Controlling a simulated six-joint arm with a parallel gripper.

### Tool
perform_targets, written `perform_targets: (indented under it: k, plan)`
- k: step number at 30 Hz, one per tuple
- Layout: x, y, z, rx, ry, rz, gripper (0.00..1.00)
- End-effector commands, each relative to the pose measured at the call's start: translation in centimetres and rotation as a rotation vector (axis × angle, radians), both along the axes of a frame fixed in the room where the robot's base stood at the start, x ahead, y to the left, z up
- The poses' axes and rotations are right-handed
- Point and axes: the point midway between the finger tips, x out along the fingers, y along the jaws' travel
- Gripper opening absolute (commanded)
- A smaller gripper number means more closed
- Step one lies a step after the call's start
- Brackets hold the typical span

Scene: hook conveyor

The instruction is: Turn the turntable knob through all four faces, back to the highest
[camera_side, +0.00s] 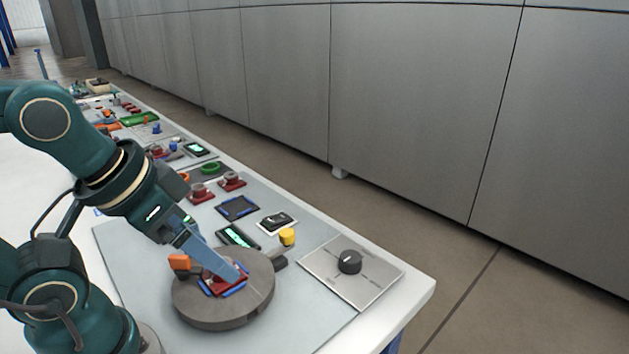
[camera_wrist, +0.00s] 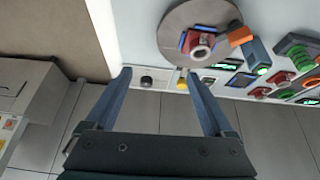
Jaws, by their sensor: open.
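The round grey turntable (camera_side: 186,309) stands on the bench near its front in the side view, and its disc also shows at the top of the wrist view (camera_wrist: 174,22). A red part (camera_side: 232,284) sits on it between blue strips, and it shows in the wrist view (camera_wrist: 199,46). A dark knob (camera_side: 349,262) with a pale mark stands on a silver plate (camera_side: 378,284) to the right; it looks small in the wrist view (camera_wrist: 147,81). My gripper (camera_wrist: 156,77) is open with nothing between its blue fingers. In the side view the gripper (camera_side: 232,272) overlaps the turntable and partly hides the red part.
An orange block (camera_side: 180,262) is at the turntable's left rim. Behind it are a display (camera_side: 238,236), a yellow button (camera_side: 287,237), a switch box (camera_side: 277,221) and a blue-edged tray (camera_side: 237,208). More stations line the bench farther back. Grey cabinets stand across the aisle.

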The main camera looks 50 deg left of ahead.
Motion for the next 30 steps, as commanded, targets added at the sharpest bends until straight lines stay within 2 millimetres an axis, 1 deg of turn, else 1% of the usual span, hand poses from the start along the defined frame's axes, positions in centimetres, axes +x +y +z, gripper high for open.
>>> perform_targets:
  k: [1,3,5,8,12,14,15,19,22,25,28,30]
  plan:
    - [0.2,0.0,0.2,0.004,-0.01,-0.008,0.83]
    - [-0.1,0.0,0.1,-0.009,0.007,0.018,0.83]
    - [0.2,0.0,1.2,-0.032,-0.008,0.062,0.83]
    - [1.4,0.0,3.5,-0.072,-0.023,0.135,0.83]
    - [3.8,-0.1,6.5,-0.129,-0.007,0.241,0.83]
    - [5.0,-0.1,7.6,-0.15,0.008,0.284,0.83]
    - [6.0,-0.2,8.2,-0.164,0.019,0.314,0.83]
    - [9.2,-0.4,9.7,-0.204,0.06,0.407,0.83]
    - [11.8,-0.6,10.0,-0.227,0.095,0.471,0.83]
    - [14.4,-0.8,9.8,-0.244,0.132,0.531,0.83]
    - [16.8,-1.1,8.9,-0.255,0.169,0.585,0.83]
    - [18.4,-1.3,7.9,-0.26,0.196,0.621,0.83]
